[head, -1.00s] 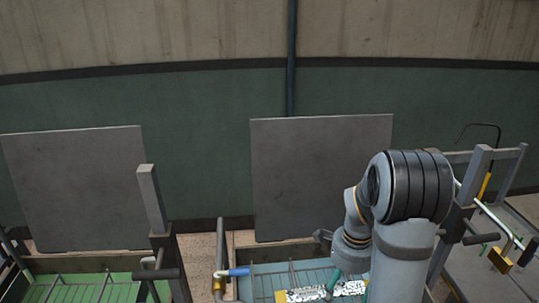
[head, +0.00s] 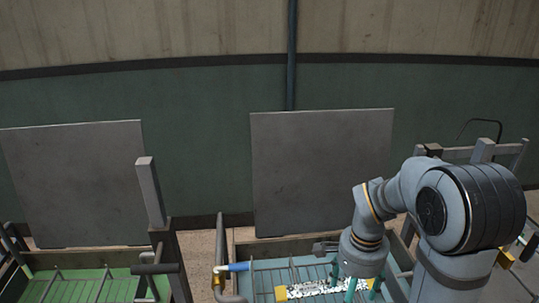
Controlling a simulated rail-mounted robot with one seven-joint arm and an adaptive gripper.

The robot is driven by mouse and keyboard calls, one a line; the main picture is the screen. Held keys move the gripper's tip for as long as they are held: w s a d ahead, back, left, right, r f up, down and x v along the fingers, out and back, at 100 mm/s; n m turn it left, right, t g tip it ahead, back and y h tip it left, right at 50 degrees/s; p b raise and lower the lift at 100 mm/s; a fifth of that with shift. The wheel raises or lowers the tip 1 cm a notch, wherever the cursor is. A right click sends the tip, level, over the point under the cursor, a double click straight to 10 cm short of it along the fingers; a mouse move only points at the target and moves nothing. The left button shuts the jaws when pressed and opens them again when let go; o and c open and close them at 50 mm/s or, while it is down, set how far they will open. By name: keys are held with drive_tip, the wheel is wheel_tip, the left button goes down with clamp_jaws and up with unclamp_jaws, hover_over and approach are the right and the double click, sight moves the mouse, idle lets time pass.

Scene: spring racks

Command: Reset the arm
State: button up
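My arm reaches in from the right, and its wrist points down over the blue rack (head: 262,282) at the bottom centre. My gripper (head: 358,290) has teal fingers that stand apart, with nothing clearly held between them. Their lower ends run close to the bottom edge of the picture. A white speckled bar with yellow ends (head: 308,288) lies across the blue rack, just left of the fingers. Its right part is hidden behind the gripper. I cannot tell whether the fingers touch it.
A green rack (head: 75,287) stands at the left, with a grey post (head: 151,195) between the racks. Two grey panels (head: 75,185) (head: 322,170) stand upright behind. A metal frame (head: 484,150) is at the right, partly behind my arm.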

drive_tip(key=shift+s+a+f+n, duration=0.1)
drive_tip(key=shift+s+a+n, duration=0.3)
drive_tip(key=shift+n, duration=0.45)
drive_tip(key=shift+s+a+f+n, duration=0.1)
drive_tip(key=shift+s+a+n, duration=0.3)
drive_tip(key=shift+n, duration=0.5)
drive_tip(key=shift+s+a+f+n, duration=0.1)
drive_tip(key=shift+s+a+n, duration=0.15)
drive_tip(key=shift+s+n, duration=0.45)
drive_tip(key=shift+w, duration=0.2)
